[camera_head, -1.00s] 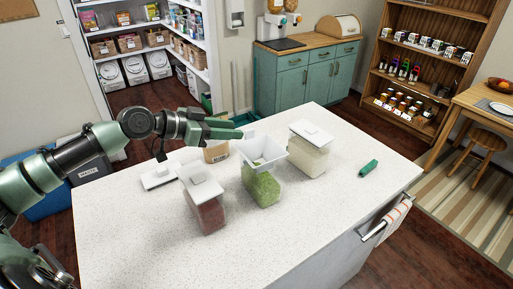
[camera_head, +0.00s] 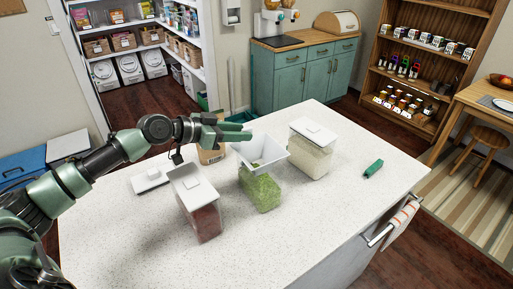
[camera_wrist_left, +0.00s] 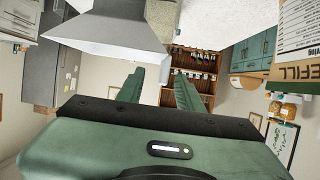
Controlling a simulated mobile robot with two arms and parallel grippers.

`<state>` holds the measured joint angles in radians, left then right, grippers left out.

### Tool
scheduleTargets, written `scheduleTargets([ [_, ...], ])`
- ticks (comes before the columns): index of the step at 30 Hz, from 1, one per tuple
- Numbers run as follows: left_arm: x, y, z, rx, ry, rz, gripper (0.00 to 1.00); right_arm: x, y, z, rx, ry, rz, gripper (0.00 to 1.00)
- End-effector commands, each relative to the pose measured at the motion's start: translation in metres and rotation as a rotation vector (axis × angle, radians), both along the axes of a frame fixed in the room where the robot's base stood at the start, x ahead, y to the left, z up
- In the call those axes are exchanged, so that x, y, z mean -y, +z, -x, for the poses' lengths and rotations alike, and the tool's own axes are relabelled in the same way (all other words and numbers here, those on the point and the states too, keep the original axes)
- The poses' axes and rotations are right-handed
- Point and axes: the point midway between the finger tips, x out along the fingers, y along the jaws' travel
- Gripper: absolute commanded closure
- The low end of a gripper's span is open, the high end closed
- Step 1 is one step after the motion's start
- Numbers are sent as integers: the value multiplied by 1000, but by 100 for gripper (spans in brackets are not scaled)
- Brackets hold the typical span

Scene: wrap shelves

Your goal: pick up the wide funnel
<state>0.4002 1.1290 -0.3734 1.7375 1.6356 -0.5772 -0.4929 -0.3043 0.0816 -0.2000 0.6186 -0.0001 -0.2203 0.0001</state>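The white wide funnel (camera_head: 262,150) sits on top of a clear container with green contents (camera_head: 261,190) in the middle of the counter. In the left wrist view, the funnel (camera_wrist_left: 110,32) is large at the upper left. My left gripper (camera_head: 243,132) is just behind the funnel's far left rim in the head view. Its two fingers (camera_wrist_left: 159,88) stand apart with nothing between them in the left wrist view. Whether a finger touches the rim cannot be told. My right gripper is in neither view.
A lidded container with red contents (camera_head: 205,220) stands left of the funnel, and one with white contents (camera_head: 311,160) stands right. A white lid (camera_head: 150,180) and a green object (camera_head: 373,169) lie on the counter (camera_head: 320,235). Its front is clear.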

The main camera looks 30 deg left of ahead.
Motion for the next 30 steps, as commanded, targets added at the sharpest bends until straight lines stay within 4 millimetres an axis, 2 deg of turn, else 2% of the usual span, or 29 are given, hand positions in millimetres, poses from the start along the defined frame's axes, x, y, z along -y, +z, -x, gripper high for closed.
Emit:
scheduleTargets([
  [1, 4, 6, -9, 1, 1, 6, 64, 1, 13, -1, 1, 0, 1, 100],
  [2, 6, 3, -13, 0, 1, 5, 64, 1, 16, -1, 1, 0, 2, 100],
  [7, 13, -8, -25, 0, 0, 1, 64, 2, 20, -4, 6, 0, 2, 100],
  [14, 14, -11, -26, 0, 0, 0, 64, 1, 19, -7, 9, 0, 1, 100],
  [17, 14, -11, -26, 0, 0, 0, 89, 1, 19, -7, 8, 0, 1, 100],
  [18, 14, -11, -26, 0, 0, 0, 100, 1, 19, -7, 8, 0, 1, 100],
  [30, 13, -10, -26, 1, 1, -1, 100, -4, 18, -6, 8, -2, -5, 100],
])
